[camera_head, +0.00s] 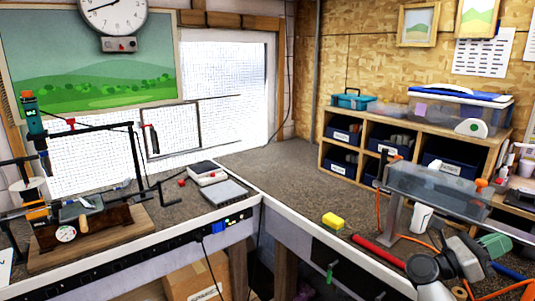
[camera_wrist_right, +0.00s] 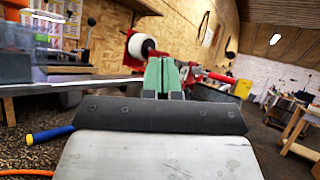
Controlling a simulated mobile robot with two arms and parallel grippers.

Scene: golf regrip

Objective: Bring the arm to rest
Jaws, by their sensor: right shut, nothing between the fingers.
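My right gripper (camera_head: 495,245) shows at the lower right of the head view, with its green fingers over the right bench. In the right wrist view its green fingers (camera_wrist_right: 163,76) are together, with no gap and nothing held. My right arm comes in from the bottom edge, folded close to the bench front. My left gripper is not in view.
A clear-topped stand (camera_head: 437,190) and a white cup (camera_head: 421,219) are near the right gripper. A yellow sponge (camera_head: 333,221) and red tube (camera_head: 378,250) lie along the bench edge. A wooden cubby shelf (camera_head: 408,128) stands behind. The corner benchtop (camera_head: 275,165) is clear.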

